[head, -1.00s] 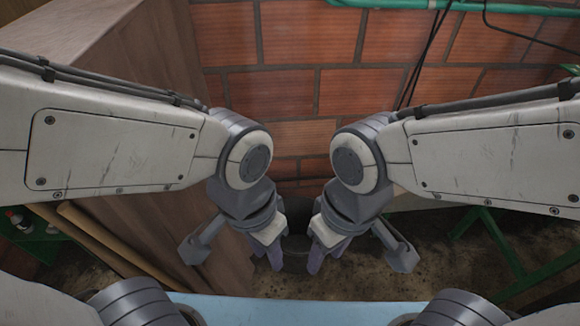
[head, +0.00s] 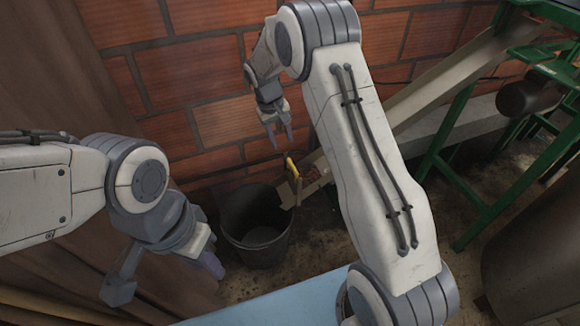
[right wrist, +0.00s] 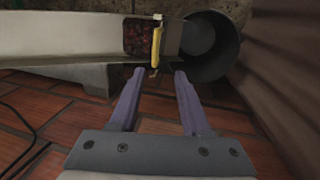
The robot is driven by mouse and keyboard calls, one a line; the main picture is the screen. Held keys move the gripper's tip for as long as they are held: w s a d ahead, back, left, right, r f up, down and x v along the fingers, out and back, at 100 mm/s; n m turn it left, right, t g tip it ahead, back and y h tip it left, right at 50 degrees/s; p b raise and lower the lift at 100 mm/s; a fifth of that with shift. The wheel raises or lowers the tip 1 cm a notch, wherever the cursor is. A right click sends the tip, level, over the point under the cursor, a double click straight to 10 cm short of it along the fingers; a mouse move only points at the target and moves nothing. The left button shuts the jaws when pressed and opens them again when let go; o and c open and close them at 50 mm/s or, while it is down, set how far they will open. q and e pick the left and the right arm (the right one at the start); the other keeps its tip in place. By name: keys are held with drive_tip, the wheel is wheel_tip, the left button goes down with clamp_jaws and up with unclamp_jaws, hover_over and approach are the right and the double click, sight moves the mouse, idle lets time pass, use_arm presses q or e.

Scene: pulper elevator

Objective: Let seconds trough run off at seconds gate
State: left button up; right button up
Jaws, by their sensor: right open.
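The seconds trough (head: 452,86) is a beige chute sloping down from the upper right, partly behind my right arm. It also crosses the upper left of the right wrist view (right wrist: 65,38). A yellow-handled gate (head: 292,168) stands across its low end; dark red material lies behind it in the right wrist view, where the yellow gate (right wrist: 157,44) is upright. My right gripper (head: 281,142) is open and empty, just above the gate in the head view. In its wrist view the gate is just beyond the fingertips (right wrist: 160,71). My left gripper (head: 212,264) hangs low at left, its jaw gap hidden.
A dark bucket (head: 258,232) stands on the floor under the trough's low end; it appears empty. A brick wall (head: 215,125) is close behind. A green metal stand (head: 445,135) and brown drum (head: 535,270) are at right. A brown panel (head: 60,80) is at left.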

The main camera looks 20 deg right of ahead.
sight(291, 164)
drive_tip(key=d+f, duration=0.1)
drive_tip(key=f, duration=0.2)
drive_tip(key=d+f, duration=0.1)
drive_tip(key=f, duration=0.3)
drive_tip(key=d+f, duration=0.1)
drive_tip(key=f, duration=0.3)
drive_tip(key=shift+w+f+b, duration=0.2)
drive_tip(key=shift+w+b, duration=0.15)
drive_tip(key=shift+b, duration=0.05)
clamp_jaws()
idle(0.9)
